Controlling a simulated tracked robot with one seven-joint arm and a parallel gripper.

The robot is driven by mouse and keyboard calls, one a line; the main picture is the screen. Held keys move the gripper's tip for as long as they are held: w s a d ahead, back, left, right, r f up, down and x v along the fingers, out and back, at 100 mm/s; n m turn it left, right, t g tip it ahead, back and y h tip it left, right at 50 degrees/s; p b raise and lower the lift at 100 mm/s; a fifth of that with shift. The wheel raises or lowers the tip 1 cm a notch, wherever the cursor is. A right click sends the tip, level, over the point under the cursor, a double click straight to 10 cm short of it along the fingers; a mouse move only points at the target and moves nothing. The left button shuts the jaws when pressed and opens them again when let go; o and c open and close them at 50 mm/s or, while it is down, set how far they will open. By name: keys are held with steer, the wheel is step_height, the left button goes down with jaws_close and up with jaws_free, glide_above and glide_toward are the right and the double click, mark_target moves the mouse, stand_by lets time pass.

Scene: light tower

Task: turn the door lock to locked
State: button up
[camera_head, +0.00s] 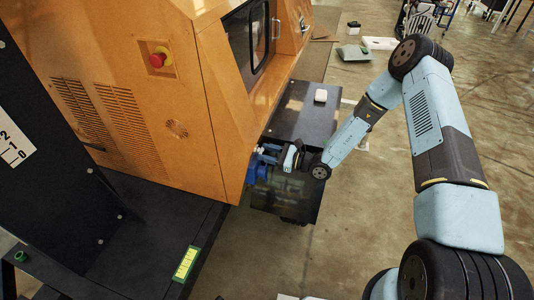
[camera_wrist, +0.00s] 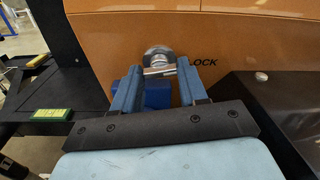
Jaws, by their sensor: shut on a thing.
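The door lock (camera_wrist: 158,55) is a round silver fitting with a bar-like handle on the orange cabinet panel, seen at the top middle of the wrist view. Lettering ending in "OCK" stands to its right. My gripper (camera_wrist: 159,73) has its two blue fingers on either side of the silver handle, shut on it. The handle looks about level. In the head view my gripper (camera_head: 264,154) is at the lower right corner of the orange cabinet (camera_head: 180,110), and the lock itself is hidden there.
A blue part (camera_wrist: 157,95) shows between and below my fingers. A dark box-like platform (camera_head: 300,112) with a small white object (camera_head: 320,96) stands beside the cabinet. A red emergency button (camera_head: 158,58) is on the cabinet. Open concrete floor lies to the right.

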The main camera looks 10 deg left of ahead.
steer(key=c, duration=0.3)
steer(key=shift+w+m+g, duration=0.1)
steer(key=shift+m+g, duration=0.4)
steer(key=shift+m, duration=0.4)
steer(key=shift+c, duration=0.2)
steer(key=o, duration=1.1)
steer(key=shift+c, duration=0.2)
steer(key=shift+d, duration=0.1)
steer(key=s+d, duration=0.1)
steer(key=d, duration=1.2)
steer(key=shift+d, duration=0.35)
